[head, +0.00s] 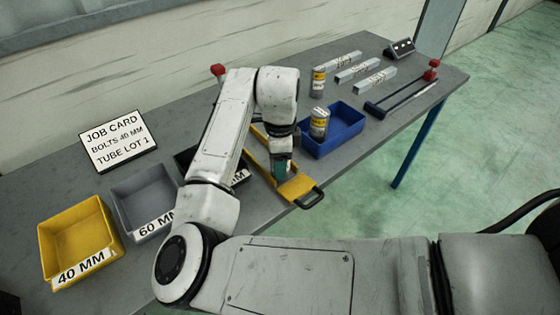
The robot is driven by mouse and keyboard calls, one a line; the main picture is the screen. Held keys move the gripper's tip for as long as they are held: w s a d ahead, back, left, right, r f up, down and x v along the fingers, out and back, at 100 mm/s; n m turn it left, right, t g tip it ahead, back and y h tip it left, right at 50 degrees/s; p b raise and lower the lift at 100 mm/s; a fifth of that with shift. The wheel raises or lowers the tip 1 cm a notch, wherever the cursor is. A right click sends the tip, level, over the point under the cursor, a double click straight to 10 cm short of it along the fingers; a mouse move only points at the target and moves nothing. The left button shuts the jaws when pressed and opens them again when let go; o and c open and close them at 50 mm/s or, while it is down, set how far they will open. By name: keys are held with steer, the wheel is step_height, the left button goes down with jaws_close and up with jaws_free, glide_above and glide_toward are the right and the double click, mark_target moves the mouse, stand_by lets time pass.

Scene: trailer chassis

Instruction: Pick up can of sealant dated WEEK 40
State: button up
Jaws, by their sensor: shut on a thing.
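One sealant can (318,82), grey with a yellow label, stands upright on the bench behind the blue bin. A second similar can (319,123) stands in the blue bin (345,140), near its left side. The dates on both labels are too small to read. My gripper (283,168) points down, left of and nearer than the blue bin, apart from both cans. It is shut on a small teal piece (282,169), mostly hidden by the gripper, over a yellow tray-like thing with a black handle (297,188).
Yellow (70,265) and grey (133,195) bins and a job card (118,140) are at the left. A black bin is partly behind my arm.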

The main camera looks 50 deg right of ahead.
steer(key=c, duration=0.3)
steer(key=shift+r, duration=0.15)
